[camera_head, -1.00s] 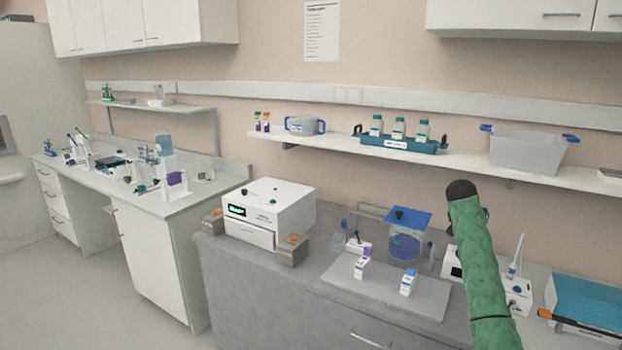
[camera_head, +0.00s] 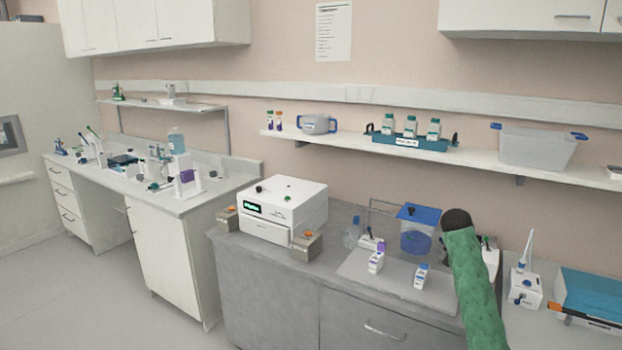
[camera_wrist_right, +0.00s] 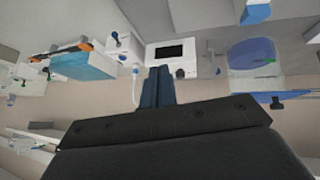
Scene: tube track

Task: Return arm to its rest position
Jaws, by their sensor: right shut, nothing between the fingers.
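My right arm, with a green sleeve and a dark end, rises from the bottom right of the head view, in front of the bench. Its gripper cannot be made out there. In the right wrist view my right gripper (camera_wrist_right: 157,88) is shut and empty, its dark fingers together. The fingers point towards a white device with a dark screen (camera_wrist_right: 171,53); I see no contact. My left arm and gripper are not in view.
The grey bench holds a white machine (camera_head: 283,207), a blue-lidded container (camera_head: 418,230), a grey mat (camera_head: 352,268) with small labelled boxes, and a blue box (camera_head: 592,293) at right. A wall shelf (camera_head: 345,141) with a bottle rack (camera_head: 411,141) runs above.

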